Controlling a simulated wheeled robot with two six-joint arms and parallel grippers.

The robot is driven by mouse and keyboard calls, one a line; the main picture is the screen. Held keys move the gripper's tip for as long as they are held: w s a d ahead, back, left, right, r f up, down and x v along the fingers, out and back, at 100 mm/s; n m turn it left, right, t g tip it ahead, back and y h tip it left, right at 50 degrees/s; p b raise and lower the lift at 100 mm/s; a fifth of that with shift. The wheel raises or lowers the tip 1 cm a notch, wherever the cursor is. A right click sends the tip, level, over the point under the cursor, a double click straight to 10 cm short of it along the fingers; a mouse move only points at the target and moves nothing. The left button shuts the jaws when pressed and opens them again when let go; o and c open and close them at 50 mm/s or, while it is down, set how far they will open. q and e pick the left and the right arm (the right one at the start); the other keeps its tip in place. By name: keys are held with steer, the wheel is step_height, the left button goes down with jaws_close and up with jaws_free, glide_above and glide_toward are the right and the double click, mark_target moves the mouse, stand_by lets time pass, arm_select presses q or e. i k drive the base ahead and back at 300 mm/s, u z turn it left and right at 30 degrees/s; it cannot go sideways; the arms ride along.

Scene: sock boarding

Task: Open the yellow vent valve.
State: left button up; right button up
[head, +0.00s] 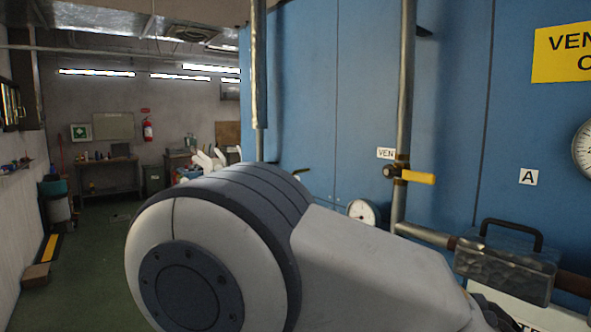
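The vent valve has a yellow lever handle (418,177) and a brass body (398,172) on a vertical grey pipe (405,90) in front of a blue cabinet wall. The handle points right, about level, crosswise to the pipe. A small white tag (386,153) reading "VEN" is just left of the valve, its end hidden by the pipe. A large white and dark grey link of my own arm fills the lower middle and runs to the lower right, below the valve. I see no gripper fingertips, so neither gripper can be placed.
Gauges are below the valve (363,212) and at the right edge (585,150). A yellow sign (565,52) is at upper right. Green floor (105,240) is open at left.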

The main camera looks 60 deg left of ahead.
mark_target(389, 172)
steer(key=u, duration=2.9)
steer(key=k, duration=0.9)
steer(key=z, duration=1.25)
steer(key=i, duration=0.5)
steer(key=z, duration=0.05)
